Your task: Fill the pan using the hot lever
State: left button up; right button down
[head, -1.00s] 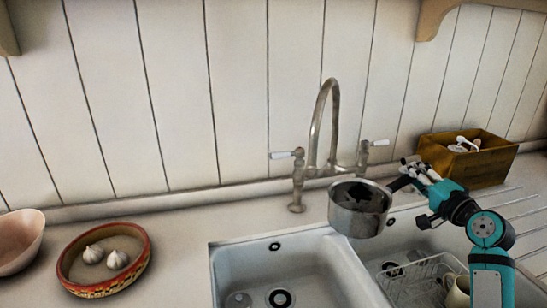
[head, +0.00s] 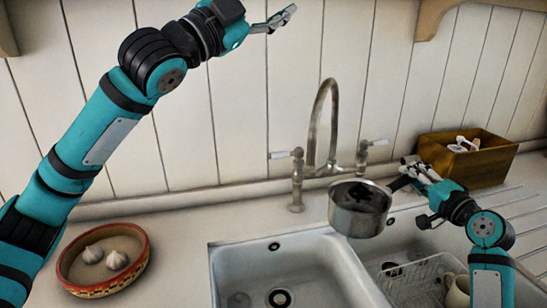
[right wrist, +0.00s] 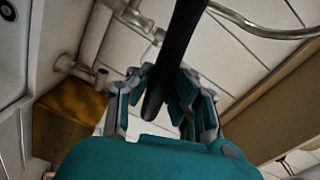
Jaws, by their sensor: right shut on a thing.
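A small metal pan (head: 356,222) is held upright in front of the tap, above the divider between the two sinks. My right gripper (head: 408,174) is shut on its dark handle, which also shows between the fingers in the right wrist view (right wrist: 184,45). The tap (head: 318,112) has a tall curved spout and two white-ended levers, a left one (head: 280,155) and a right one (head: 378,142). No hot marking is readable. No water is visible. My left gripper (head: 283,17) is raised at the top, up and left of the tap, apart from the levers; its finger opening is unclear.
A left sink basin (head: 237,262) is empty. The right basin holds a white dish rack (head: 412,277) and a cup (head: 458,289). A wooden box (head: 490,164) stands at the back right. A patterned bowl (head: 98,289) with garlic sits on the left counter.

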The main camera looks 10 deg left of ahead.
pick_arm(q)
jog(key=w+a+f+y, duration=0.2)
jog(key=w+f, duration=0.1)
jog(key=f, duration=0.6)
jog(key=w+a+f+y, duration=0.15)
jog(key=w+f, duration=0.25)
jog(key=f, duration=0.5)
jog(key=g+y, duration=0.1)
jog(key=y, duration=0.3)
send_near(273, 156)
jog(key=shift+m, duration=0.3)
jog(key=x, duration=1.1)
jog(key=shift+a+f, duration=0.3)
jog(key=shift+c, duration=0.4)
grip_shut()
